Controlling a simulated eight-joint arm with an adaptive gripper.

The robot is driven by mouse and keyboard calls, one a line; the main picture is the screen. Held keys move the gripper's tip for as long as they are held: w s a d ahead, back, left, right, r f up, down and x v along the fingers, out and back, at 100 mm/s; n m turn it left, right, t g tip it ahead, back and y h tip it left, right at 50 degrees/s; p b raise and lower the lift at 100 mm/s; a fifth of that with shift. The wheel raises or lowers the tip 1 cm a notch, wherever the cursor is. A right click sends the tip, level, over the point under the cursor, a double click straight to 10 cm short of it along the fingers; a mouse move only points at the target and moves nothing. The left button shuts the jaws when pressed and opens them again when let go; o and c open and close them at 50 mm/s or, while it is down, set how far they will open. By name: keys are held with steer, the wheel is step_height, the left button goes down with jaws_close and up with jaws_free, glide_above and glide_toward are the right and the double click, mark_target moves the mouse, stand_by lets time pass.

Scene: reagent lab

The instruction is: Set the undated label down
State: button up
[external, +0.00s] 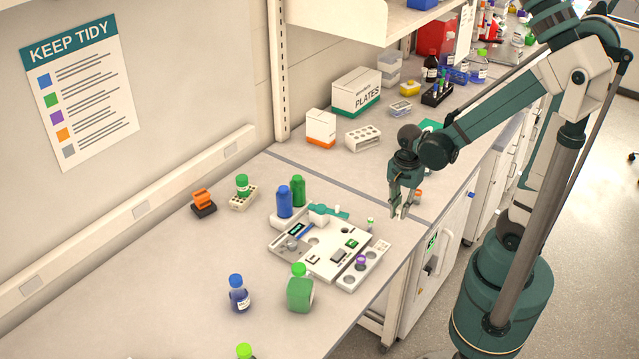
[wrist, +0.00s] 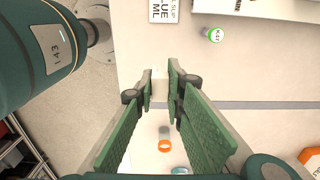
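My gripper (external: 400,213) hangs over the front edge of the bench, right of the white tray station (external: 281,249). In the wrist view, the green-padded fingers (wrist: 160,82) come close together around a small pale piece (wrist: 159,90), which looks like the label. Its print cannot be read, so I cannot tell whether it bears a date. In the external view, the piece is too small to make out clearly between the fingertips.
A green-capped vial (wrist: 216,35) and a printed slip card (wrist: 163,10) lie beyond the fingertips. An orange-ringed vial (wrist: 164,146) is below the fingers. Blue (external: 284,203) and green (external: 298,190) bottles stand behind the station. The bench around my gripper is mostly clear.

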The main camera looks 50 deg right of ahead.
mark_target(400, 207)
steer(key=shift+f, duration=1.3)
steer(key=shift+f+b, duration=0.55)
steer(key=shift+f, duration=1.3)
steer(key=shift+f, duration=0.15)
steer(key=o, duration=0.7)
steer(key=shift+c, duration=0.2)
steer(key=shift+r, duration=0.3)
steer(key=shift+r+p, duration=1.1)
steer(key=shift+r, duration=4.75)
steer(key=shift+r, duration=0.1)
